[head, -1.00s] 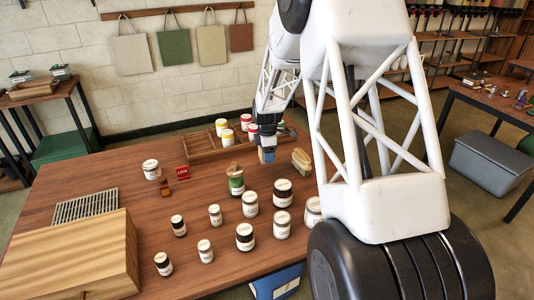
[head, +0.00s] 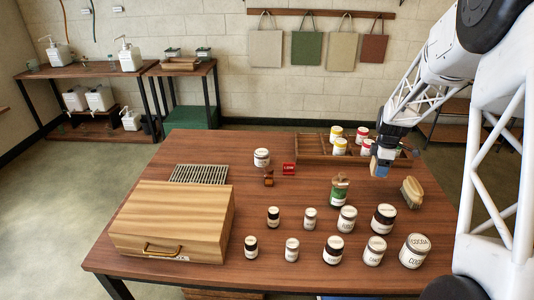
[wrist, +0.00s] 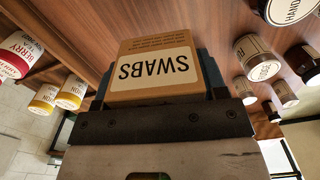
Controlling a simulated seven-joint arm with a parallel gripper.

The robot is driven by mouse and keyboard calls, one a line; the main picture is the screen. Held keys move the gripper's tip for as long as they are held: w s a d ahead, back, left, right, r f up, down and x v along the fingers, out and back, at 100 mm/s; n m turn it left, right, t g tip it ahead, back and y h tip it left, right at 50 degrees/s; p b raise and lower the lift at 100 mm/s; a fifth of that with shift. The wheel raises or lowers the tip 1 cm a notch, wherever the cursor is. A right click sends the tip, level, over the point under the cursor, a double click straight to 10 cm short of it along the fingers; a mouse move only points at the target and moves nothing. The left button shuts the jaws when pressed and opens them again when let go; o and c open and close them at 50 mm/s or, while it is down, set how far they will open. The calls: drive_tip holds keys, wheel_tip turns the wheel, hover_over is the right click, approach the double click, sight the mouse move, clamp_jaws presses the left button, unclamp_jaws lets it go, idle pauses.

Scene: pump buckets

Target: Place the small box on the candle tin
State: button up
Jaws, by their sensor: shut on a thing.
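My gripper (head: 380,166) is shut on a small brown box (wrist: 155,68) with a white label reading SWABS. In the head view, the gripper and box are above the table, at the front right of the wooden tray. The box is mostly hidden there by the gripper. A white round tin (head: 261,157) with a dark band stands at the table's back middle, well left of my gripper. It may be the candle tin; its label is too small to read.
A red box (head: 289,169) and a small amber item (head: 269,180) stand near the white tin. The wooden tray (head: 312,147) holds several red- and yellow-lidded jars. A green bottle (head: 339,190), a brush (head: 411,192) and several labelled jars fill the right front. A large wooden case (head: 170,220) sits left.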

wheel_tip(320, 180, up, 3)
drive_tip(key=shift+r, duration=0.2)
drive_tip(key=shift+n, duration=0.9)
drive_tip(key=w+a+f, duration=0.1)
drive_tip(key=a, duration=1.2)
drive_tip(key=w+a+f, duration=0.1)
drive_tip(key=w+a, duration=0.1)
drive_tip(key=a, duration=1.1)
drive_tip(key=w+a+f, duration=0.1)
drive_tip(key=a, duration=1.2)
drive_tip(key=shift+w+a+f, duration=0.25)
drive_tip(key=shift+a+f, duration=0.05)
drive_tip(key=shift+a, duration=0.05)
drive_tip(key=shift+f, duration=0.65)
drive_tip(key=shift+w, duration=0.1)
hover_over(262, 152)
drive_tip(key=shift+f, duration=0.75)
drive_tip(key=shift+f, duration=1.8)
